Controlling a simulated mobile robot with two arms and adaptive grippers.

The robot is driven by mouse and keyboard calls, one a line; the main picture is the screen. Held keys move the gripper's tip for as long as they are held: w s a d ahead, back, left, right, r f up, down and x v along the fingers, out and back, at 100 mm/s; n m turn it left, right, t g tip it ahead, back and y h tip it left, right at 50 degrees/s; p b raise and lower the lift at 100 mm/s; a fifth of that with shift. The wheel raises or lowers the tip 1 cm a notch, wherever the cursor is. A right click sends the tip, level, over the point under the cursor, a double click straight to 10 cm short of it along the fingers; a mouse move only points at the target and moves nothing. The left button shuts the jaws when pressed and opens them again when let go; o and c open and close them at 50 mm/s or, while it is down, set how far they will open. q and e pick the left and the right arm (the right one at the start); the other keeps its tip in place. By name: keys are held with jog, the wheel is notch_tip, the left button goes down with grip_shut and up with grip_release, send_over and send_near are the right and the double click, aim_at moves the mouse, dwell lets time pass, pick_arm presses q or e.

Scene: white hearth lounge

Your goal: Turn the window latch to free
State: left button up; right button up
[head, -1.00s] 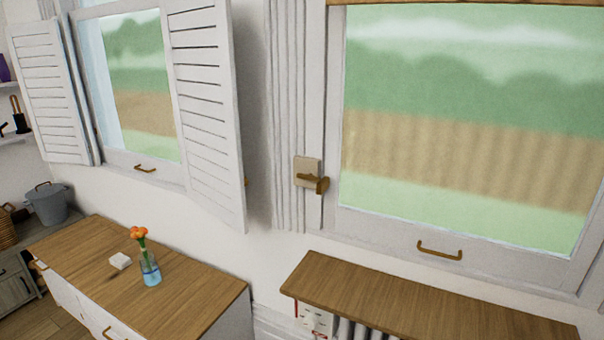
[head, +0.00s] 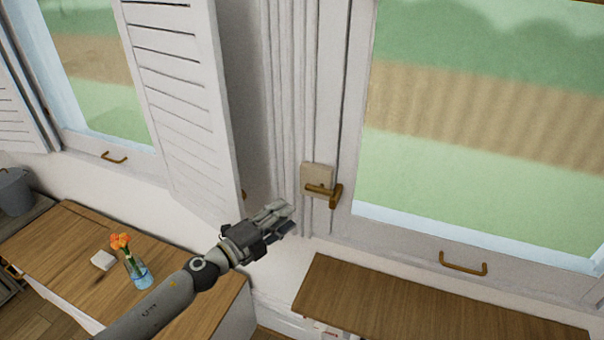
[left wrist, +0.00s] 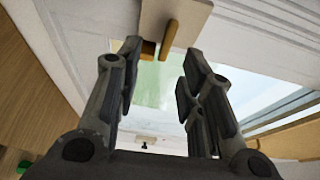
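The window latch has a beige plate (head: 318,177) on the frame left of the right window, with a brass handle (head: 335,194) on it. The handle points right with its end bent. In the left wrist view the beige plate (left wrist: 190,12) and brass handle (left wrist: 168,38) show at the top, just beyond the fingertips. My left gripper (head: 284,216) is below and left of the latch in the head view, apart from it. In the left wrist view the gripper (left wrist: 160,62) has its fingers apart with nothing between them. My right gripper is not in view.
A wooden shelf (head: 420,305) juts out below the right window. A louvred shutter (head: 185,100) stands out from the wall on the left. A wooden-topped cabinet (head: 75,240) holds a glass vase with orange flowers (head: 138,272) and a white block (head: 103,260). A brass pull (head: 463,264) is on the window's lower frame.

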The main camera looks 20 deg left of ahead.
aim_at(317, 192)
pick_arm(q)
jog(key=x, duration=0.3)
jog(key=r+p+x, duration=0.1)
jog(key=x, duration=0.2)
jog(key=d+x, duration=0.1)
jog(key=x, duration=0.2)
jog(key=shift+r, duration=0.2)
jog(key=shift+w+d, duration=0.25)
jog(key=shift+w, duration=0.35)
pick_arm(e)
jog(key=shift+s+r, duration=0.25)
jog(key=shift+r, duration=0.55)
pick_arm(q)
jog(key=c, duration=0.7)
grip_shut()
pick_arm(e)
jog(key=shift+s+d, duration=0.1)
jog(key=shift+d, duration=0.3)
